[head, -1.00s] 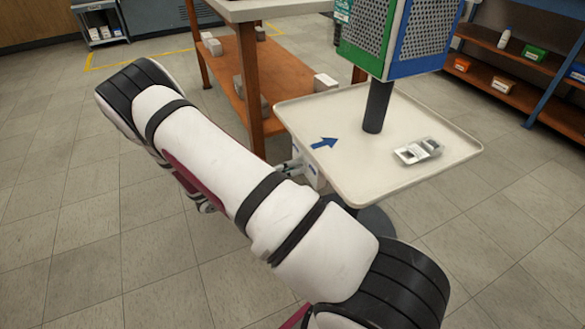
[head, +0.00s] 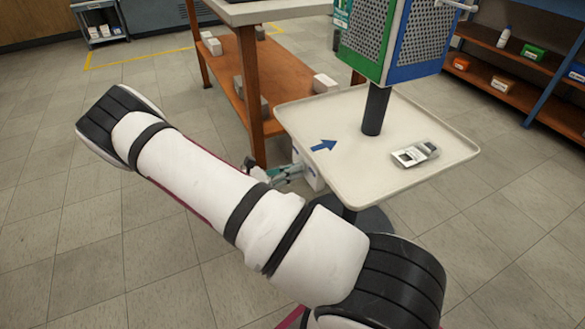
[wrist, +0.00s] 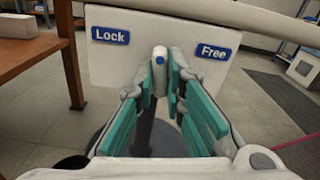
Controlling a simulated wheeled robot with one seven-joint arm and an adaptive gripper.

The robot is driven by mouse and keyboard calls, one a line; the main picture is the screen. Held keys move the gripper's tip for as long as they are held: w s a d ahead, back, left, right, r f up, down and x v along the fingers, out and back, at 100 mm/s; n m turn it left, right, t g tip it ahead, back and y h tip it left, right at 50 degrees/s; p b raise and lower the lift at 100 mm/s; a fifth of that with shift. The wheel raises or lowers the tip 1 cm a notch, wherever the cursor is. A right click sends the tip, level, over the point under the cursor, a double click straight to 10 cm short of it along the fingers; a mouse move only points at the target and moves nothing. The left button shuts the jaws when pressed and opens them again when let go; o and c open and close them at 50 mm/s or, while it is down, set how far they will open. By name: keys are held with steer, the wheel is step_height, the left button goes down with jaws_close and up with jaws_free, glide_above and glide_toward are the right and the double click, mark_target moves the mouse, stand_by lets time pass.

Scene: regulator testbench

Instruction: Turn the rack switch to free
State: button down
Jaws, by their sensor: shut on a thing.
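The rack switch is a pale lever (wrist: 159,62) with a blue dot on its tip. It stands in front of a white panel (wrist: 150,68) in the wrist view. The blue "Lock" label (wrist: 110,35) is to the left of the lever and the blue "Free" label (wrist: 213,52) to the right; the tip lies between them. My gripper (wrist: 160,86) has its teal-padded fingers on either side of the lever and is shut on it. In the head view my gripper (head: 286,174) shows small beside the white box under the tray's left edge; the lever cannot be made out there.
A cream tray (head: 300,115) on a post stands above the box, bearing a grey device (head: 414,153) and a blue arrow mark (head: 323,146). A wooden shelf table (head: 285,75) stands close behind. The tiled floor on the left is clear.

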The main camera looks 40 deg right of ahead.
steer(key=m+p, duration=0.1)
steer(key=m, duration=0.9)
steer(key=shift+w, duration=0.15)
steer(key=shift+m, duration=0.5)
steer(key=c, duration=1.7)
jaws_free()
steer(key=shift+o, duration=0.2)
steer(key=v, duration=1.2)
steer(key=shift+a, duration=0.1)
steer(key=shift+r, duration=0.2)
